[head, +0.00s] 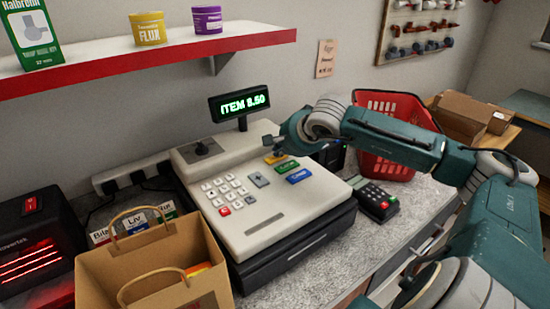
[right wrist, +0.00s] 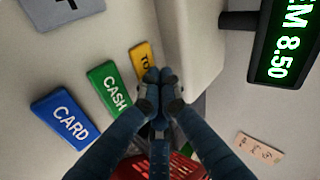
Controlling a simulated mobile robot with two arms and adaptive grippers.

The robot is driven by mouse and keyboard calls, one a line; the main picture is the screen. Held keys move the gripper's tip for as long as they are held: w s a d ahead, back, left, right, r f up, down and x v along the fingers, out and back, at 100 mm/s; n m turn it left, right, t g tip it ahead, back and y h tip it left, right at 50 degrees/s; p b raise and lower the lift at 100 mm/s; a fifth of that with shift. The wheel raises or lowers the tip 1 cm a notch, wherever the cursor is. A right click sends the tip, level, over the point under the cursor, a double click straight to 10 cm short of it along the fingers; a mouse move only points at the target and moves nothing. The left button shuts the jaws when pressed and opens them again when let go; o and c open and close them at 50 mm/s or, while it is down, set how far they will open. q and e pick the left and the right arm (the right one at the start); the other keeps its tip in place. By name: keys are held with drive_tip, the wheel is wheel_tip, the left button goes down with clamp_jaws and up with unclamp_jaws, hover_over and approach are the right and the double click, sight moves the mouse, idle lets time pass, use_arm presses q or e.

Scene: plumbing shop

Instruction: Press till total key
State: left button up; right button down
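The till (head: 285,215) stands on the counter, and its display (head: 240,103) reads ITEM 8.50. The yellow total key (head: 275,158) is at the top of a row with the green cash key (head: 287,167) and blue card key (head: 299,176). In the right wrist view the total key (right wrist: 141,57) shows the letters "TO"; the rest is hidden behind my fingers. My right gripper (head: 278,150) is shut and empty, its fingertips (right wrist: 160,76) together at the edge of the total key. I cannot tell if they touch it. My left gripper is not in view.
A card terminal (head: 374,199) sits right of the till, with a red basket (head: 386,165) behind it. A paper bag (head: 150,265) stands front left of the till. A red-edged shelf (head: 150,63) runs above. Cardboard boxes (head: 465,115) lie at the right.

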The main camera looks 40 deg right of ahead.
sight(280, 158)
drive_tip(key=shift+f, duration=0.15)
drive_tip(key=shift+r, duration=0.6)
drive_tip(key=shift+r, duration=0.1)
drive_tip(key=shift+r+p, duration=2.1)
drive_tip(key=shift+r, duration=0.8)
